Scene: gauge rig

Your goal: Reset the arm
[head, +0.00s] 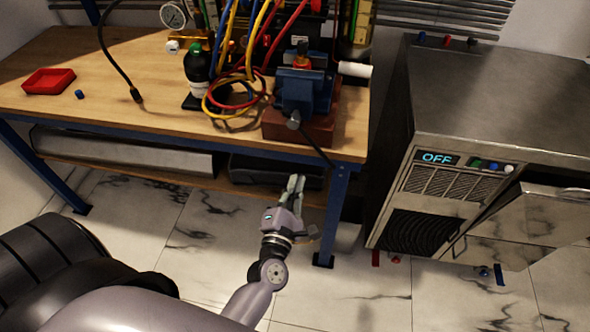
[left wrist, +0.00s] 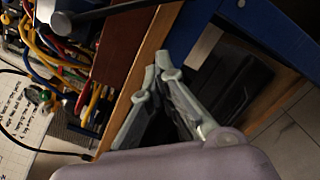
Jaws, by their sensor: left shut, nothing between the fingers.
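My left gripper (head: 294,184) hangs in front of the workbench, just below the front edge of its wooden top (head: 120,75). Its fingers are together with nothing between them. It also shows in the left wrist view (left wrist: 157,74), with the bench edge and a dark box on the lower shelf behind the fingers. My left arm comes in from the bottom of the head view. My right gripper is in neither view.
On the bench are a blue vise (head: 303,92) on a reddish block, coloured hoses (head: 235,85), a pressure gauge (head: 173,15) and a red tray (head: 48,81). A metal machine (head: 470,120) reading OFF stands at right.

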